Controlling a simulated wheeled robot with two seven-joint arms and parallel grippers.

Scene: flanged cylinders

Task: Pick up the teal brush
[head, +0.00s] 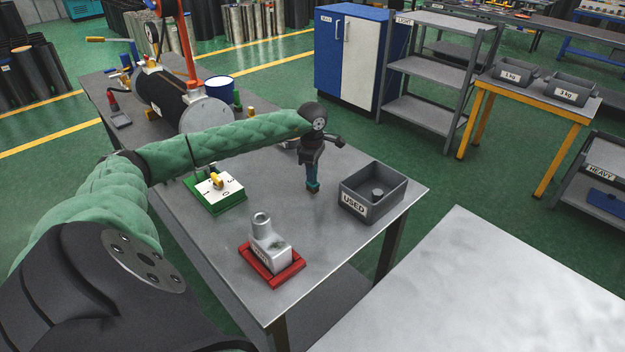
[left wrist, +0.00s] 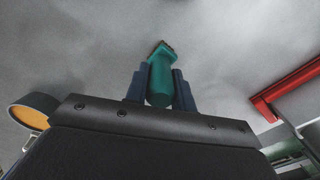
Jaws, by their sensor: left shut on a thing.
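The teal brush (left wrist: 161,78) is between the two blue fingers of my left gripper (left wrist: 159,88) in the left wrist view. The fingers are shut on it, one on each side. In the head view my left gripper (head: 313,178) points down over the grey table, left of the USED bin. Only a little of the teal brush (head: 313,187) shows there, at the fingertips. Its lower end is near the table top; I cannot tell whether it touches. My right gripper is not in view.
A grey bin marked USED (head: 373,194) stands right of the gripper with a small round thing inside. A metal block on a red tray (head: 272,263) is at the front. A green-edged numbered board (head: 216,191) lies to the left. Bare table lies between them.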

